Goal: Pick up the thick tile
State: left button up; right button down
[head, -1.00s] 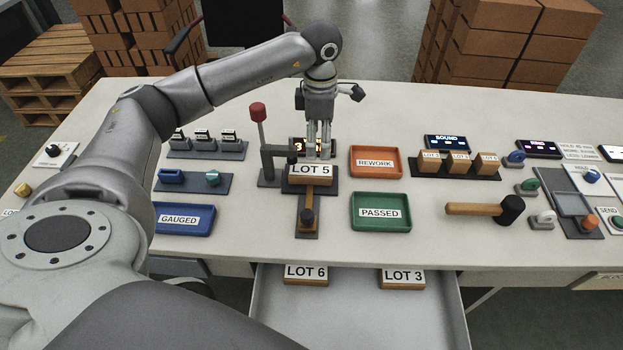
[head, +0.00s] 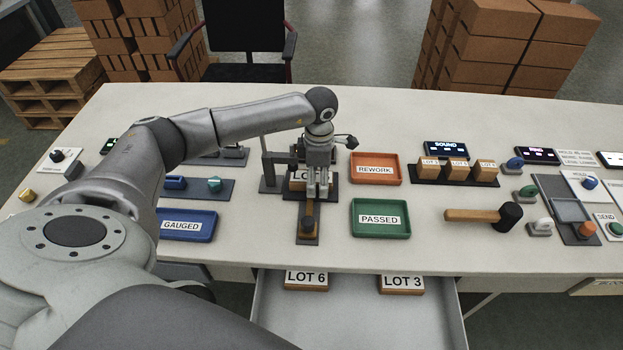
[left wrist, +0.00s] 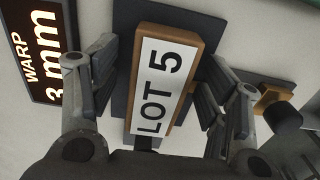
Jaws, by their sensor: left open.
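A brown tile labelled LOT 5 (head: 297,176) lies on a dark gauge stand (head: 291,193) in the middle of the table. In the left wrist view the LOT 5 tile (left wrist: 160,85) fills the centre. My left gripper (head: 318,190) is open above it, with its fingers (left wrist: 153,85) on either side of the tile; I cannot tell whether they touch it. Two more tiles, LOT 6 (head: 306,280) and LOT 3 (head: 402,284), lie in the open drawer. The pictures do not make clear which tile is the thick one. My right gripper is not in view.
A warp display (left wrist: 40,45) reads 3 mm. Beside the stand are an orange REWORK tray (head: 376,157), a green PASSED tray (head: 381,231) and a blue GAUGED tray (head: 187,236). A mallet (head: 480,215) lies at right. The open drawer (head: 350,315) juts out in front.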

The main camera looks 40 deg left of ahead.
pick_arm(q)
jog(key=c, duration=1.2)
jog(key=shift+r, duration=0.2)
